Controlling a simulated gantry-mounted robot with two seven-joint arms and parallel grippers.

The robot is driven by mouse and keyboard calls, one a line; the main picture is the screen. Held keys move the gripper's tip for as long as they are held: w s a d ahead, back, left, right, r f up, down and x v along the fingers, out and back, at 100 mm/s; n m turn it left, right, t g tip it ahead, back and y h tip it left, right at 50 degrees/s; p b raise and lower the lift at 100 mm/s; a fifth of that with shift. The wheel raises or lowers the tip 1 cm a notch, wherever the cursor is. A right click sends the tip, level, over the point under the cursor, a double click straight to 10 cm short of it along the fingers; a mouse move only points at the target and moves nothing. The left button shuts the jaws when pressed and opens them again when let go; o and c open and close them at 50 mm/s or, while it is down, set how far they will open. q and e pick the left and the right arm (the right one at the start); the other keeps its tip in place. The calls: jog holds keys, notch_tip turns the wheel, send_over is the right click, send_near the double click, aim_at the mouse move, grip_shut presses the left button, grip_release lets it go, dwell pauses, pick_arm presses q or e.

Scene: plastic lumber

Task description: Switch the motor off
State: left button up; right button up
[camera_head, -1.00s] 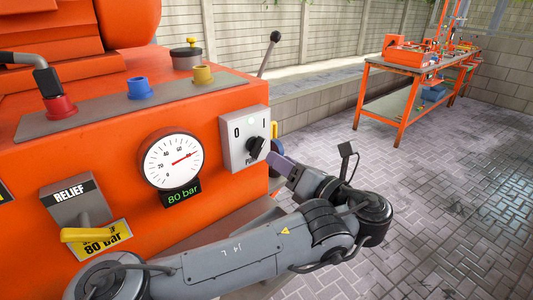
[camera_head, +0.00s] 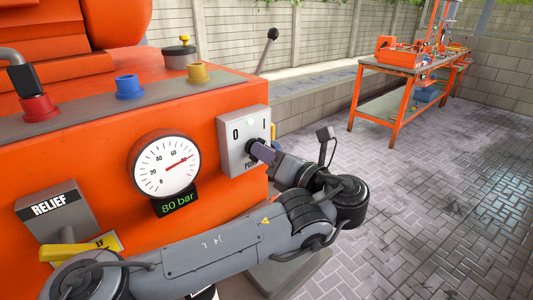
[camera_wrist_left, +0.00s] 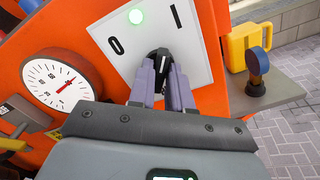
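The motor switch is a black rotary knob (camera_wrist_left: 163,68) on a light grey panel (camera_head: 232,165) marked 0 and 1 on the orange machine. The green lamp (camera_wrist_left: 136,16) on the panel is lit. In the left wrist view, the knob's white mark points up, towards the 1 side. My left gripper (camera_head: 261,150) is at the knob, its two purple-grey fingers apart on either side of it. I cannot make out whether they touch it. In the head view, the gripper hides most of the knob. My right gripper is not in view.
A pressure gauge (camera_head: 164,166) with an 80 bar display is left of the panel. A yellow relief lever (camera_head: 66,253) is lower left. A black-knobbed lever (camera_head: 268,48) stands behind the panel. An orange workbench (camera_head: 401,70) is at the back right. Paved floor is clear.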

pick_arm(q)
grip_shut()
jog(key=shift+n, duration=0.3)
jog(key=shift+s+a+n+p, duration=0.1)
jog(key=shift+n+p, duration=0.6)
jog(key=shift+n, duration=2.65)
jog(key=shift+a+n+p, duration=0.1)
jog(key=shift+n+p, duration=0.55)
jog(key=shift+n, duration=2.7)
jog(key=shift+o, duration=2.3)
grip_release()
jog(key=shift+d, duration=0.1)
